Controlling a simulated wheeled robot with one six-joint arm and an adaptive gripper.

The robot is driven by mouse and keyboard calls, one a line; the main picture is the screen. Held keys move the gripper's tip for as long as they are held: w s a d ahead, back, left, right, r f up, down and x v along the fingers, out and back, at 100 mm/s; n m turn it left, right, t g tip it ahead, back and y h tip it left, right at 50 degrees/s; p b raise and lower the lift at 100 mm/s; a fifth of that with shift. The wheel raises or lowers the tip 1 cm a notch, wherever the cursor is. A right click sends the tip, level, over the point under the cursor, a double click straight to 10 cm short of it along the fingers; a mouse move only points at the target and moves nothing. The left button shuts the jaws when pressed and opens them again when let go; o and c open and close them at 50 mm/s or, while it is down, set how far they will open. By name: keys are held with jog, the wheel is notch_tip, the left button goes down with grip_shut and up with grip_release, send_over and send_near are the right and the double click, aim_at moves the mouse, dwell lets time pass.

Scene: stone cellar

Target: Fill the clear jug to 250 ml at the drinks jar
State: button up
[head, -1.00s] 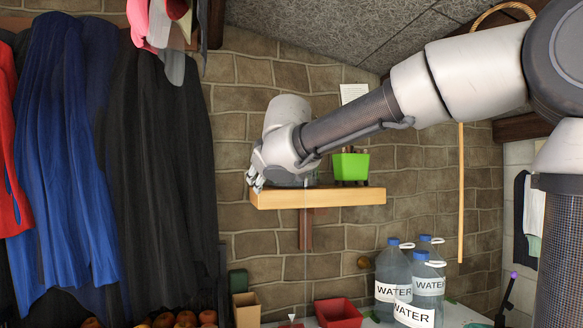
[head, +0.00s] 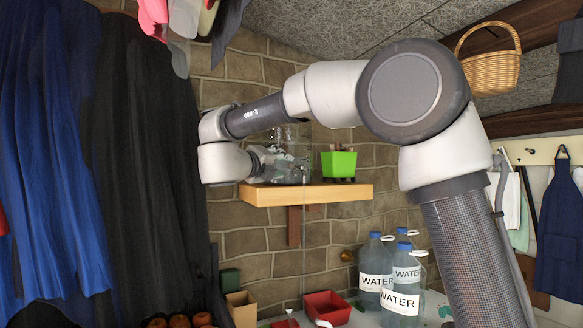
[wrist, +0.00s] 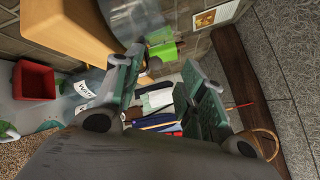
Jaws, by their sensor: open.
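A clear glass vessel (head: 292,168) stands on the wooden wall shelf (head: 310,194), partly behind my gripper. In the wrist view a clear, greyish rounded vessel (wrist: 124,12) shows at the top edge, cut off by the frame. I cannot tell whether it is the jug or the drinks jar, and no level mark can be read. My gripper (head: 268,160) is at the left part of the shelf, lying nearly level and pointing right. In the wrist view my gripper (wrist: 163,62) has its fingers apart, with nothing visibly held between them.
A green pot (head: 339,164) stands on the shelf, right of the glass. Below are several water bottles (head: 376,268), a red bin (head: 327,307) and a cardboard box (head: 243,310). Dark and blue garments (head: 145,170) hang at left. A wicker basket (head: 490,70) hangs upper right.

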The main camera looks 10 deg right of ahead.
aim_at(289, 166)
jog(key=x, duration=0.5)
jog(key=f+x, duration=0.1)
jog(key=x, duration=0.1)
jog(key=shift+d, duration=0.4)
jog(key=shift+r, duration=0.1)
jog(key=shift+c, duration=0.2)
